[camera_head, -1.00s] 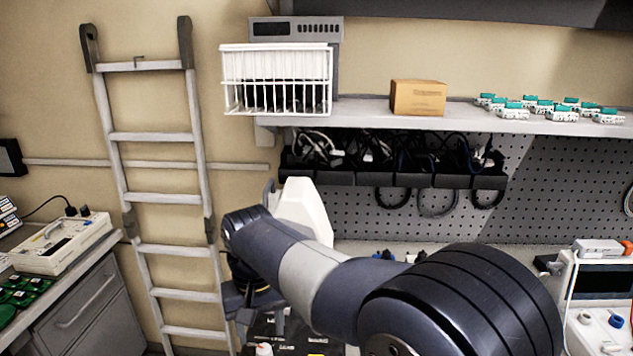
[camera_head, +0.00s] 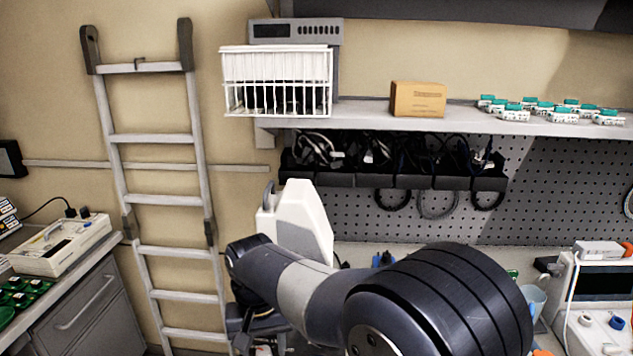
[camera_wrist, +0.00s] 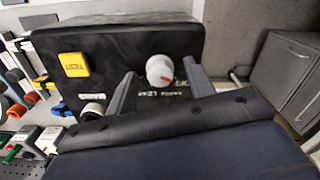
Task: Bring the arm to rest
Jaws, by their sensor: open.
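My gripper (camera_wrist: 160,68) shows in the wrist view with its two grey fingers spread apart. A white round piece with a red mark (camera_wrist: 159,70) appears between the fingers, on or in front of a black panel. I see no finger touching it, and its distance is unclear. In the head view my arm reaches across the lower middle. My gripper is not clearly visible there.
A grey cabinet (camera_wrist: 285,75) stands right. In the head view, a ladder (camera_head: 160,200) leans left, a shelf (camera_head: 360,112) spans above my arm, and a translucent cup (camera_head: 535,297) stands right.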

